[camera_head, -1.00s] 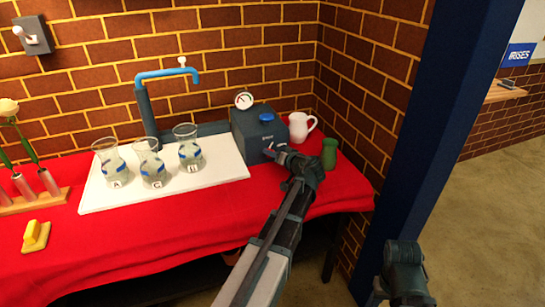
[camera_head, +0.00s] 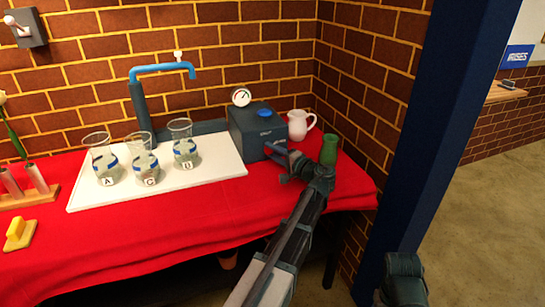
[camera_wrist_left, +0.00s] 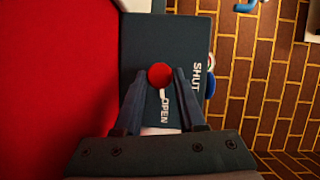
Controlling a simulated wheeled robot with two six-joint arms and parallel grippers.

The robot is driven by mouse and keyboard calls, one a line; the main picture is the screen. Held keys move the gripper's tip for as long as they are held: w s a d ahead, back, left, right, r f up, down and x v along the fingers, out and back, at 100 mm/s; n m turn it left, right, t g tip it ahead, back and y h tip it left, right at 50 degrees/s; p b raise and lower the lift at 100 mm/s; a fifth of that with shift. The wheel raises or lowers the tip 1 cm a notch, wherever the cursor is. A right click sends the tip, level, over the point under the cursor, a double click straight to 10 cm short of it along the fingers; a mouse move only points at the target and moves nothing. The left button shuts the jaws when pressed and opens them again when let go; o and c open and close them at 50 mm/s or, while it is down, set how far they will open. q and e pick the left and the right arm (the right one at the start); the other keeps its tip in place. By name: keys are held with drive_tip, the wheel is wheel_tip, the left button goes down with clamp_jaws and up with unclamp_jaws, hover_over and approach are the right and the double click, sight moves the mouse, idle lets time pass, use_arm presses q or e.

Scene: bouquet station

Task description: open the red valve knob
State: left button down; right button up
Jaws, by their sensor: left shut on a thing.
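The red valve knob (camera_wrist_left: 159,76) is round and sits on the front of a dark box (camera_head: 250,145), which also shows in the left wrist view (camera_wrist_left: 190,30). A white pointer mark leads from the knob toward the word OPEN; the word SHUT is farther right. My left gripper (camera_head: 274,152) reaches the box's front in the head view, where its fingers hide the knob. In the left wrist view my left gripper (camera_wrist_left: 159,80) has its two fingers closed around the knob, one on each side.
A white jug (camera_head: 298,126) and green vase (camera_head: 329,150) stand right of the box. A round gauge (camera_head: 241,97) rises behind it. Several labelled beakers stand on a white tray (camera_head: 215,178) at left, under a blue tap (camera_head: 160,68). A blue pillar (camera_head: 425,140) stands right.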

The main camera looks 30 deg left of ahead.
use_arm(q)
drive_tip(key=shift+f+m+y+b, duration=0.15)
drive_tip(key=shift+m+y+b, duration=0.25)
drive_tip(key=shift+m, duration=0.3)
drive_tip(key=c, duration=0.5)
unclamp_jaws()
drive_tip(key=shift+d, duration=0.15)
drive_tip(key=v, duration=1.3)
drive_tip(key=shift+s+d, duration=0.2)
drive_tip(key=shift+d, duration=0.05)
drive_tip(key=shift+d, duration=0.1)
